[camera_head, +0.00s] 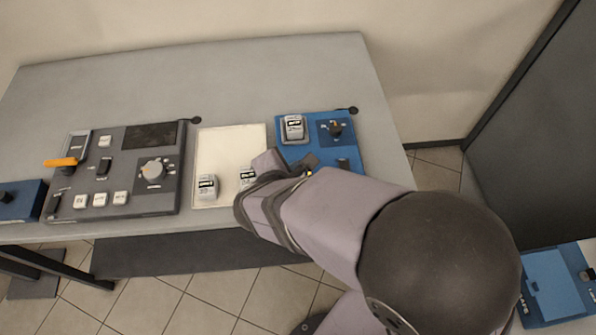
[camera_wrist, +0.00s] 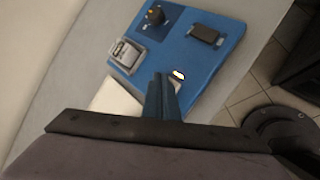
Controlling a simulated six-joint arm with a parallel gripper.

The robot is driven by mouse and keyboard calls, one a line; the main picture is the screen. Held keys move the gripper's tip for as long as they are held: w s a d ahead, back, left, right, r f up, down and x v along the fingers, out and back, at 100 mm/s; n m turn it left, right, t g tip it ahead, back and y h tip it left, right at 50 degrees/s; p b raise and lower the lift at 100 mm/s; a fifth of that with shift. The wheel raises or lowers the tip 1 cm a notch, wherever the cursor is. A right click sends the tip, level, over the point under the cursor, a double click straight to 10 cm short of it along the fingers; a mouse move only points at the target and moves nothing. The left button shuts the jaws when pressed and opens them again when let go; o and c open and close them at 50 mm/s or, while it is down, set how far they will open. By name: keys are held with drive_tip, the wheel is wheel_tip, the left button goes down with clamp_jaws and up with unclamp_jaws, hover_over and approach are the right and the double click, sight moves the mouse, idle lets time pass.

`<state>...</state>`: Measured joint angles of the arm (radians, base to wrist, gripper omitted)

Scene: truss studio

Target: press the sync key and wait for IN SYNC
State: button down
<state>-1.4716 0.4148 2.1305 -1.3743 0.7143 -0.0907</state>
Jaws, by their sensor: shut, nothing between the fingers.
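My gripper (camera_head: 307,163) is shut and empty, over the near left part of the blue panel (camera_head: 290,158). In the wrist view its closed fingers (camera_wrist: 161,80) end beside a small lit white-and-yellow oval (camera_wrist: 178,74) on that panel; whether they touch it I cannot tell. The panel also carries a grey module (camera_head: 294,128), a dark knob with a yellow mark (camera_head: 336,129) and a small dark window (camera_wrist: 206,34). No text on the window is legible. I cannot read which control is the sync key. My arm hides the panel's near edge in the head view.
Further left stands a dark console (camera_head: 125,170) with an orange lever (camera_head: 61,162), a knob (camera_head: 153,169) and several keys. The back of the grey table (camera_head: 230,80) is clear.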

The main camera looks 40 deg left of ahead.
drive_tip(key=shift+r+p, duration=1.8)
drive_tip(key=shift+r, duration=0.7)
drive_tip(key=w+d+m+g+h, duration=0.1)
drive_tip(key=w+d+m+h, duration=0.2)
drive_tip(key=d, duration=0.5)
drive_tip(key=w+d+f+m+g+h, duration=0.1)
drive_tip(key=w+d+m, duration=0.35)
drive_tip(key=d, duration=0.25)
drive_tip(key=w+d+m+g+h, duration=0.1)
drive_tip(key=w+d+m+h, duration=0.15)
drive_tip(key=d+m, duration=0.4)
drive_tip(key=s+d+m+g+y, duration=0.1)
drive_tip(key=s+d+m, duration=0.3)
drive_tip(key=d+m, duration=0.4)
drive_tip(key=s+d+f+m+g+y, duration=0.1)
drive_tip(key=s+d+m+g, duration=0.3)
drive_tip(key=d+m, duration=0.5)
drive_tip(key=shift+s+d+g+y, duration=0.25)
drive_tip(key=shift+d+y, duration=0.4)
drive_tip(key=shift+d, duration=0.8)
drive_tip(key=shift+w+f, duration=0.1)
